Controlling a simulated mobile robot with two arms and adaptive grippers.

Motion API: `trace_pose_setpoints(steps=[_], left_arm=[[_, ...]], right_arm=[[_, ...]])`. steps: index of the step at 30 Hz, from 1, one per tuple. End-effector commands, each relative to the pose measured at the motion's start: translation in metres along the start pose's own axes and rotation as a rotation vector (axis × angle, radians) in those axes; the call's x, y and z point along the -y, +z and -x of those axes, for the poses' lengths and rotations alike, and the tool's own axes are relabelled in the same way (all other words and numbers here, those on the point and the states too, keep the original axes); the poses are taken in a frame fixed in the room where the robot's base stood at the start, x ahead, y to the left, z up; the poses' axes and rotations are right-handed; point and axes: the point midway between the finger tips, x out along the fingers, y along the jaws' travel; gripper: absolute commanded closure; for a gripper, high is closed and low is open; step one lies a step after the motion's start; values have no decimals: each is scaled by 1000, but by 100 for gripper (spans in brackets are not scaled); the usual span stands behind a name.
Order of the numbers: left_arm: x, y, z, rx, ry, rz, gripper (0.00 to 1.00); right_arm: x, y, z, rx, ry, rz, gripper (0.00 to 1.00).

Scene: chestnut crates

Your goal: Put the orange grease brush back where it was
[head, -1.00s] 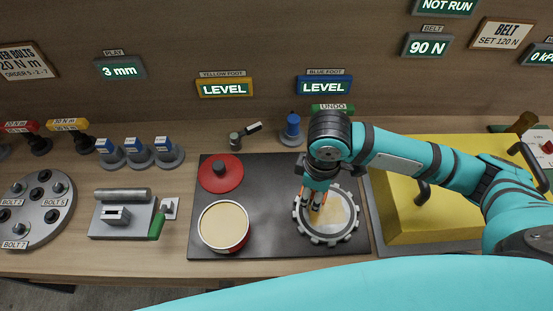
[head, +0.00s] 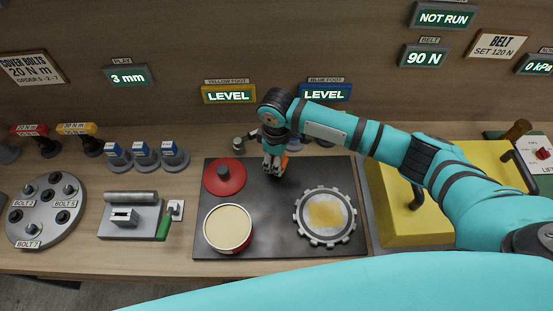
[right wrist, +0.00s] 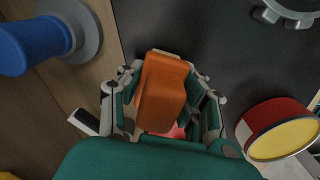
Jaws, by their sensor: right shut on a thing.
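My right gripper (head: 274,166) is shut on the orange grease brush (head: 285,160), over the back middle of the dark mat (head: 285,230). In the right wrist view the brush's orange block (right wrist: 163,90) sits between the fingers; its bristle end is hidden. The gear (head: 298,226) lies front right of the gripper with a yellow grease patch (head: 325,214) on its face. The open red grease tin (head: 228,251) stands front left, showing a pale yellow top. A round red lid (head: 224,178) with a dark knob lies behind the tin. My left gripper is not in view.
A blue-topped foot (right wrist: 35,45) stands behind the mat, partly hidden by my arm in the head view. A yellow block (head: 400,225) is at right. The mat between lid and gear is clear.

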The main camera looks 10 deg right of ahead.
Motion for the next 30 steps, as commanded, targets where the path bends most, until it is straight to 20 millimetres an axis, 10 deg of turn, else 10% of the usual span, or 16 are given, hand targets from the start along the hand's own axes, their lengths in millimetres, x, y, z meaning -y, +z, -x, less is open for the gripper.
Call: trace_pose_setpoints(steps=[14,15,19,30], left_arm=[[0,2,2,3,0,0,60],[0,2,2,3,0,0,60],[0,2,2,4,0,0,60],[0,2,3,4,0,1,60]], right_arm=[[0,0,-11,-3,1,0,96],[0,0,-11,-3,1,0,62],[0,0,-11,-3,1,0,45],[-1,-1,-6,-4,3,0,42]])
